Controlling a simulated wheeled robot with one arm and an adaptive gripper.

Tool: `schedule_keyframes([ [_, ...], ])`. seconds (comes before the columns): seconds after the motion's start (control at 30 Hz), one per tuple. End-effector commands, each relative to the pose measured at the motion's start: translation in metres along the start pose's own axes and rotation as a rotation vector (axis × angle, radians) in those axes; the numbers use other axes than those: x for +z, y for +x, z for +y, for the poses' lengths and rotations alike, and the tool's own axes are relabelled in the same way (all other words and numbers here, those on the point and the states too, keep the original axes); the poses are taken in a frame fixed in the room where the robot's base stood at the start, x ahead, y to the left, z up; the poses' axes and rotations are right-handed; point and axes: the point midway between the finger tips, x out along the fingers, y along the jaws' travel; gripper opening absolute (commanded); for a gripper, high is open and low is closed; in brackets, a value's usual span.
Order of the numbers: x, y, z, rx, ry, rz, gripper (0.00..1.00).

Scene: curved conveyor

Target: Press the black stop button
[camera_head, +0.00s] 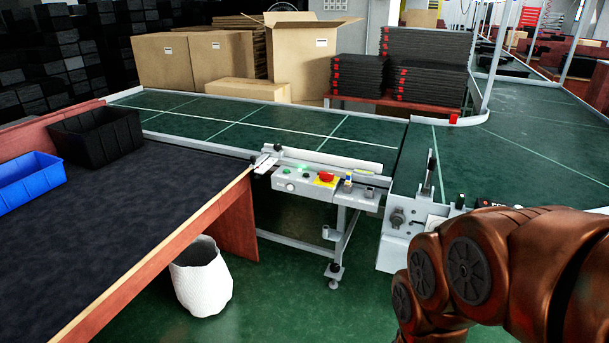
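A light grey control box (311,190) is fixed to the front edge of the conveyor, near the middle of the picture. It carries two small green buttons, a red mushroom button (326,177) on a yellow plate and a pale round knob (290,187) on its front face. My gripper is not in view.
The green conveyor (225,113) runs behind the box and curves off right. A second grey unit (397,241) stands between the box and my arm. A dark-topped table (130,215) with blue (28,182) and black bins is at left. A white basket (202,281) stands on the floor.

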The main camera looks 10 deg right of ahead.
Motion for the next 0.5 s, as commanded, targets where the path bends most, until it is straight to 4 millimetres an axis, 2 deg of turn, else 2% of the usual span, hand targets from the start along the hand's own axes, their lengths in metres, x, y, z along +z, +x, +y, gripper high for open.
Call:
schedule_keyframes([
  [0.03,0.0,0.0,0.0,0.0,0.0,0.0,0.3],
  [0.3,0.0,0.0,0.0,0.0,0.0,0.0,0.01],
  [0.5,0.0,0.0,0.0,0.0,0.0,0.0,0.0],
])
